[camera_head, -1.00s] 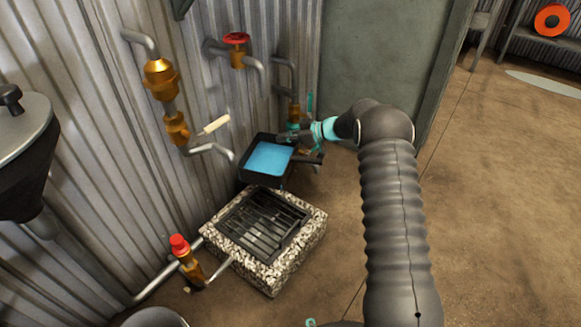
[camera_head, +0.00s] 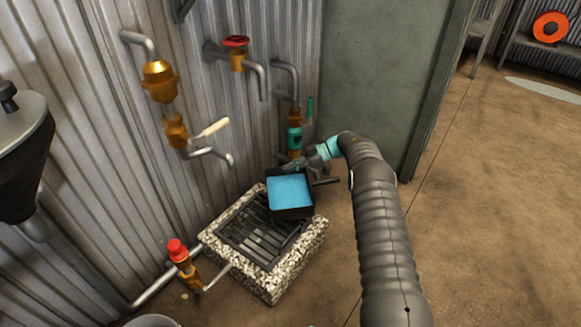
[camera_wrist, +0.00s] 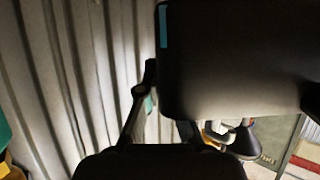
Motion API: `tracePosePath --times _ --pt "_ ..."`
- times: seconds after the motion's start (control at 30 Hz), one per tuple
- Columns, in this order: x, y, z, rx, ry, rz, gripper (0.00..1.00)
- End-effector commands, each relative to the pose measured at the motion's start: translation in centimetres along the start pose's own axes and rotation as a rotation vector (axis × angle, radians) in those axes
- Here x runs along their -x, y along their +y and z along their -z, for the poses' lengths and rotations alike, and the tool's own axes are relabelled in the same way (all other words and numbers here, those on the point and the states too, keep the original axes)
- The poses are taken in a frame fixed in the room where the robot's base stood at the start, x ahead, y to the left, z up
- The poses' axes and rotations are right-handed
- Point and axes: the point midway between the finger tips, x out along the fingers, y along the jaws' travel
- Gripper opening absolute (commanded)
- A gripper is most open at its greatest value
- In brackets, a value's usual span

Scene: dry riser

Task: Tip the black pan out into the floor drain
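The black pan (camera_head: 291,213) holds blue liquid and is held in the air over the right back part of the floor drain. The blue surface (camera_head: 289,190) fills most of the pan's opening. The floor drain (camera_head: 225,249) is a dark slotted grate in a speckled stone surround. My gripper (camera_head: 307,170) is at the pan's back right side and appears closed on it; the exact grip is hidden. In the wrist view the pan's dark side (camera_wrist: 235,65) fills the upper right, with a strip of blue at its left edge.
A brass valve with a red cap (camera_head: 178,252) stands left of the drain. Brass valves and pipes (camera_head: 176,130) run along the corrugated wall, and a pipe with a teal-handled valve (camera_head: 295,135) is close behind my gripper. The floor at right is clear.

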Motion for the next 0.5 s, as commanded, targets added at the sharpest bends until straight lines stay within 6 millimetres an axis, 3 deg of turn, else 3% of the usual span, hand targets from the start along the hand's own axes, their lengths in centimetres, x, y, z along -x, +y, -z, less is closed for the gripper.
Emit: tracePosePath --times 0.5 --pt "0.48 -0.03 1.00 0.067 -0.059 -0.033 0.00"
